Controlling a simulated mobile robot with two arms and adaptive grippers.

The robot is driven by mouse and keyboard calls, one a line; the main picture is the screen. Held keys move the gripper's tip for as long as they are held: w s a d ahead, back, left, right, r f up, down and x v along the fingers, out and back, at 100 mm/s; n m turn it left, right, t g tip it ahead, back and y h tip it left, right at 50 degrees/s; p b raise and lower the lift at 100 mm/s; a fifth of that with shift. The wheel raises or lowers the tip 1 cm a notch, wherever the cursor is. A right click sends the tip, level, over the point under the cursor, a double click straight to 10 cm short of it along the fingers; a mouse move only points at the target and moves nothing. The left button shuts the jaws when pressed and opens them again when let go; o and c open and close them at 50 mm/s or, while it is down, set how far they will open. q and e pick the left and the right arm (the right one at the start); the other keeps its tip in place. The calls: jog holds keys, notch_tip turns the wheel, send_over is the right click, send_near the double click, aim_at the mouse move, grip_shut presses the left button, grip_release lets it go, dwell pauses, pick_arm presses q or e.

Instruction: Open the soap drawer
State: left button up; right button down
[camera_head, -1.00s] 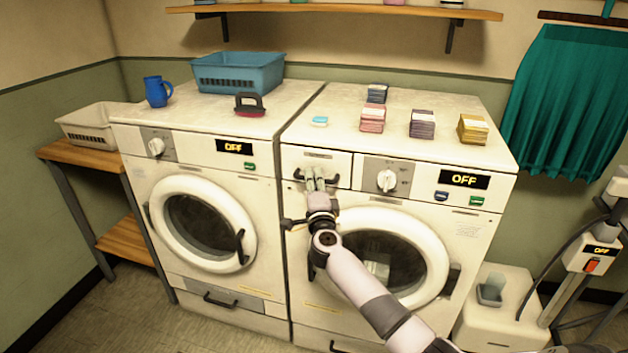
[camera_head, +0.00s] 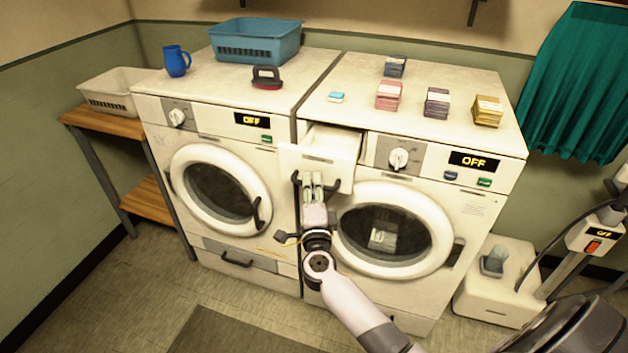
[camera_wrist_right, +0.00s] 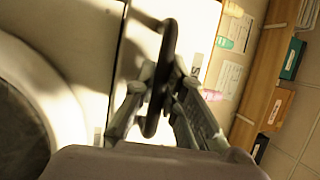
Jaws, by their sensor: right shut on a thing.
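The soap drawer (camera_head: 318,167) sits at the upper left of the right-hand washing machine (camera_head: 455,215). It stands pulled out, and its open top shows in the head view. My right gripper (camera_head: 312,182) is at the drawer front, shut on its dark bar handle (camera_head: 297,181). In the right wrist view the handle (camera_wrist_right: 168,45) runs between the two fingers of my gripper (camera_wrist_right: 160,95). My left gripper is not in view.
The left-hand washer (camera_head: 222,195) stands beside it. A blue basket (camera_head: 256,42), a mug (camera_head: 177,60), a brush (camera_head: 267,78), a blue soap bar (camera_head: 336,97) and several small stacks lie on top. A mat (camera_head: 235,333) lies on the floor in front.

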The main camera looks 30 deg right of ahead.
jog(key=c, duration=1.9)
grip_release()
jog(key=shift+f, duration=0.1)
jog(key=v, duration=1.2)
jog(key=shift+w+f, duration=0.1)
jog(key=s+a+f+n+g+y, duration=0.25)
jog(key=f+n, duration=0.25)
jog(key=f, duration=0.6)
jog(key=s+a+f+n+g+y, duration=0.1)
jog(key=s+a+f+n+y, duration=0.4)
jog(key=f, duration=0.6)
jog(key=a+f+n+g+y, duration=0.1)
jog(key=f+n+g+y, duration=0.1)
jog(key=f+n, duration=0.6)
jog(key=s+f+n+g, duration=0.3)
jog(key=s+f+g, duration=0.2)
jog(key=s+f, duration=1)
jog(key=s+d+f+n+g, duration=0.1)
jog(key=s+f+g, duration=0.1)
jog(key=s, duration=0.4)
jog(key=s+d+f+n+g, duration=0.1)
jog(key=s+d+f+g, duration=0.1)
jog(key=s+f, duration=0.2)
jog(key=s+d+f+n+g, duration=0.1)
jog(key=s+f+n+g, duration=0.1)
jog(key=s, duration=0.8)
jog(key=shift+d+f+h, duration=0.25)
jog(key=shift+d+f, duration=0.1)
jog(key=shift+f, duration=0.45)
